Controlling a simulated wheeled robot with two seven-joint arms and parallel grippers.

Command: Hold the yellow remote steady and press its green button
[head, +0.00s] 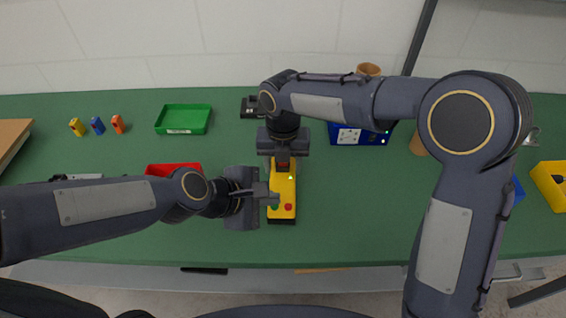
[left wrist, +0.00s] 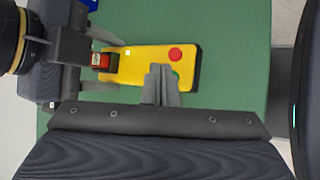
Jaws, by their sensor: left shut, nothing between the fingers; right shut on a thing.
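The yellow remote (head: 284,187) lies near the middle of the green table, its long side running front to back. It carries a red button (head: 288,207), also clear in the left wrist view (left wrist: 175,54). The green button (head: 274,207) shows only partly beside my left fingertips. My right gripper (head: 283,166) is shut on the remote's far end, which has a red patch (left wrist: 101,61). My left gripper (head: 271,198) is shut and empty, with its fingertips over the remote's left edge by the green button. I cannot tell whether they touch it.
A red tray (head: 174,168) lies to the left, partly behind my left arm. A green tray (head: 183,119) and several small coloured items (head: 97,125) lie further back. The table between remote and right arm is clear.

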